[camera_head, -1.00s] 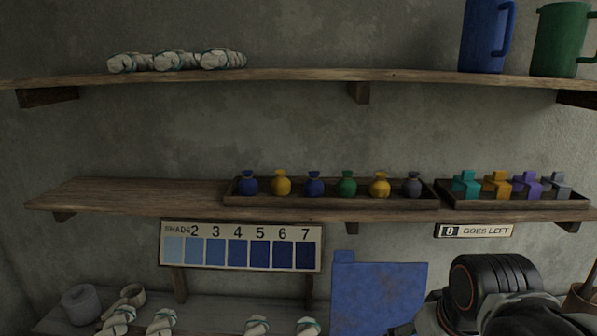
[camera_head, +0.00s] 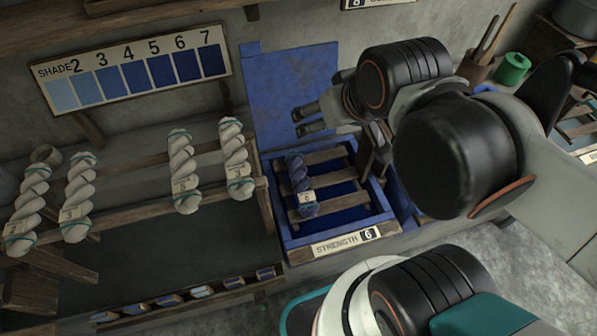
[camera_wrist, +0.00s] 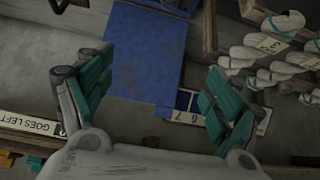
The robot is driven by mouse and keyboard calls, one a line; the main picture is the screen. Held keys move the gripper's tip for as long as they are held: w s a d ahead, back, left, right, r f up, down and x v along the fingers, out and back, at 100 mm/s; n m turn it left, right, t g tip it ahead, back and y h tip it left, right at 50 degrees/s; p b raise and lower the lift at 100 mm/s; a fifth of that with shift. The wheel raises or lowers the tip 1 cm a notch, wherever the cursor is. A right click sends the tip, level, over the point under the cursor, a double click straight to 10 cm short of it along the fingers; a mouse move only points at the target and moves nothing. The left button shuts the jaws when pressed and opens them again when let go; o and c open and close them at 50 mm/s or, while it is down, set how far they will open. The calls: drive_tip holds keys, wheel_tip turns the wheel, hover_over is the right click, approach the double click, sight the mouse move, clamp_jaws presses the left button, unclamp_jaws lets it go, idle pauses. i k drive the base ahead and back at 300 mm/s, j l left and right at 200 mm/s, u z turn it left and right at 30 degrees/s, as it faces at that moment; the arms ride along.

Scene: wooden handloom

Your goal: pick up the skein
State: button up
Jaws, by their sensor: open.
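A dark blue twisted skein (camera_head: 298,178) with a small tag lies on the wooden slats of the blue dye vat (camera_head: 377,189). Several white twisted skeins hang on a wooden rack to its left, among them one (camera_head: 236,155) close to the vat. White skeins (camera_wrist: 262,55) also show at the upper right of the wrist view. My gripper (camera_head: 306,121) is open and empty, above the back of the vat and in front of its raised blue lid (camera_head: 290,75). In the wrist view my green-padded jaws (camera_wrist: 157,85) are spread apart, with the blue lid (camera_wrist: 145,50) beyond them.
A shade card (camera_head: 130,70) hangs on the wall above the rack. A "STRENGTH 6" label (camera_head: 345,242) is on the vat's front. A green spool (camera_head: 512,68) and a pot of sticks (camera_head: 476,70) stand at the upper right. Small blocks line a lower ledge.

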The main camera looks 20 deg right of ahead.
sight(305, 195)
drive_tip(key=k+j+z, duration=0.25)
drive_tip(key=k+j, duration=0.2)
drive_tip(key=k+j+z, duration=0.2)
drive_tip(key=k+j, duration=0.25)
drive_tip(key=k+j+z, duration=0.25)
drive_tip(key=k, duration=0.3)
